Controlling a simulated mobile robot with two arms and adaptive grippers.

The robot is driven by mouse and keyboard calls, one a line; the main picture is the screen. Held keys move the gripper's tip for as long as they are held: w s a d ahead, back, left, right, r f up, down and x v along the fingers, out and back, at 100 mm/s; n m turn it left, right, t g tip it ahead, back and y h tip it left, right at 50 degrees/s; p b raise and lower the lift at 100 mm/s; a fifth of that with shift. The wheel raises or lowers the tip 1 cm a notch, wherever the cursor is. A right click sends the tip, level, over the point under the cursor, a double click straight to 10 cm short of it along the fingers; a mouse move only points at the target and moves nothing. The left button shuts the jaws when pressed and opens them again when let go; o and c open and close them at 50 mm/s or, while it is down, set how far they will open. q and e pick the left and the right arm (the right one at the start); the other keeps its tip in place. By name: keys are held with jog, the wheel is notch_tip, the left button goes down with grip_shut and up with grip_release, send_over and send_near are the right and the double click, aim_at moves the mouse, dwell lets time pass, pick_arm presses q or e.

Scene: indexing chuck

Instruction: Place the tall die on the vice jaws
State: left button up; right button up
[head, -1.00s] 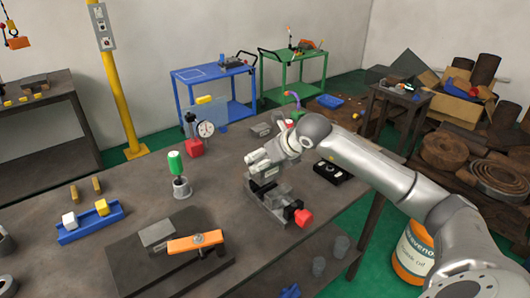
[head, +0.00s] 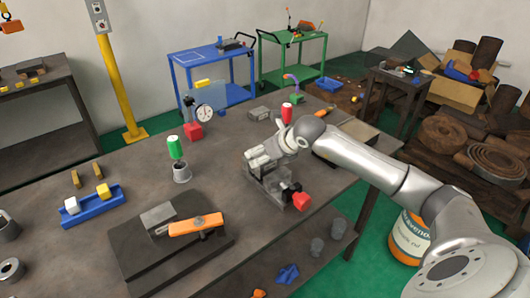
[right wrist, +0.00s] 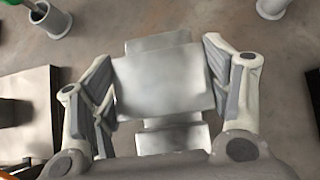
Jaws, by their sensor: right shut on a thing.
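The vice (head: 278,197), a grey metal body with a dark end and a red part (head: 302,201), sits on the workbench right of centre in the head view. My right gripper (head: 262,164) is just above it and hides part of it. In the right wrist view its fingers (right wrist: 160,88) are on both sides of a pale grey block, the tall die (right wrist: 160,82), and shut on it. Pale vice surfaces (right wrist: 172,138) show beneath the die. I cannot tell whether the die touches the jaws. My left gripper is not in view.
A dark plate (head: 135,248) with an orange clamp (head: 196,225) lies at the front. A blue tray (head: 94,205) holds small blocks. A green-handled tool stands in a grey cup (head: 181,173). A dial gauge (head: 204,114) is behind. The bench between cup and vice is clear.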

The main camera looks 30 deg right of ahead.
jog(key=shift+w+r, duration=0.1)
jog(key=o, duration=1.9)
jog(key=shift+s, duration=0.2)
jog(key=shift+o, duration=0.2)
jog(key=shift+r+p, duration=0.5)
jog(key=shift+p, duration=0.15)
jog(key=b+v, duration=0.3)
jog(key=v, duration=0.8)
jog(key=shift+s+r+b, duration=0.15)
jog(key=shift+s+b, duration=0.15)
jog(key=shift+b, duration=0.1)
